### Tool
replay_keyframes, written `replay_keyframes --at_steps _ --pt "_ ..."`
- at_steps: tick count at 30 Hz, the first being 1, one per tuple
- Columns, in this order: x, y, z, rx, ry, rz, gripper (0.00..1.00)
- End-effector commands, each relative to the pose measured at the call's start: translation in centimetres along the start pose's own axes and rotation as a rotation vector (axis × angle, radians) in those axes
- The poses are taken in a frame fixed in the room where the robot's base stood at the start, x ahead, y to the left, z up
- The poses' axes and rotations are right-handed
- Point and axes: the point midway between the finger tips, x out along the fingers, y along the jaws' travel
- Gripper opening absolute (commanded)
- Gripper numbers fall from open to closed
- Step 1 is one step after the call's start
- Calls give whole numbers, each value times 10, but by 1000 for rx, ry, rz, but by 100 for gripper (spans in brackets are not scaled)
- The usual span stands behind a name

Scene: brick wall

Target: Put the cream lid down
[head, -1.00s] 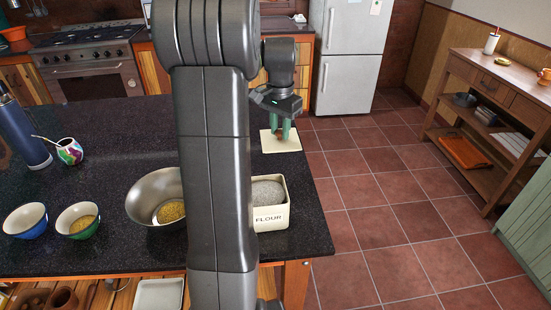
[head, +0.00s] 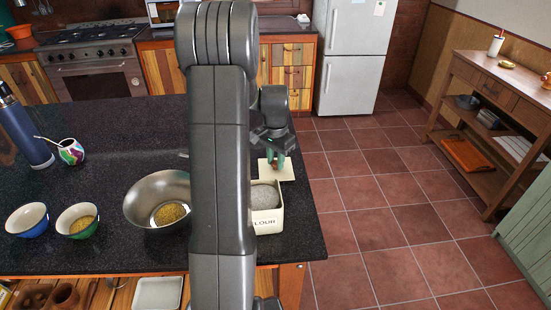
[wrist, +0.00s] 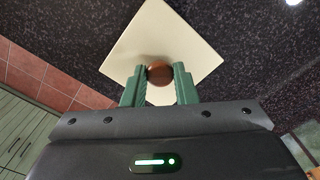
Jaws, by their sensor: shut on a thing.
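The cream lid (head: 287,173) is a flat square plate with a round brown knob (wrist: 159,73). My gripper (head: 275,163) is shut on the knob from above, one green finger on each side, as the wrist view shows. The lid is just behind the cream flour tin (head: 266,222), near the right edge of the dark counter (head: 110,120). I cannot tell whether the lid touches the counter or hangs above it. The tin is open and filled with grey-white contents. My arm hides part of the lid and the tin's left side.
A metal bowl (head: 150,190) with yellow grains stands left of my arm. Two small bowls, a blue bottle (head: 28,133) and a colourful cup (head: 71,151) are further left. The counter behind the metal bowl is mostly clear. Tiled floor lies beyond the right edge.

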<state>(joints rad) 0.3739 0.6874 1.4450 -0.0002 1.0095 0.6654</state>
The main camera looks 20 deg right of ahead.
Motion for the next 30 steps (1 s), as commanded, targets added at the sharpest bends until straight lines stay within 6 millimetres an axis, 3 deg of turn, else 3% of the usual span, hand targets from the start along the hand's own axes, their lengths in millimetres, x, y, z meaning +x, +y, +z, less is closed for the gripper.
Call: replay_keyframes --at_steps 8,9,12,23,30 --pt "3 0 0 0 0 0 4" --pt "3 0 0 0 1 0 28" --pt "2 0 0 0 1 0 47" --pt "-2 0 0 0 1 -1 48" --pt "-41 -1 -1 0 5 -4 48"
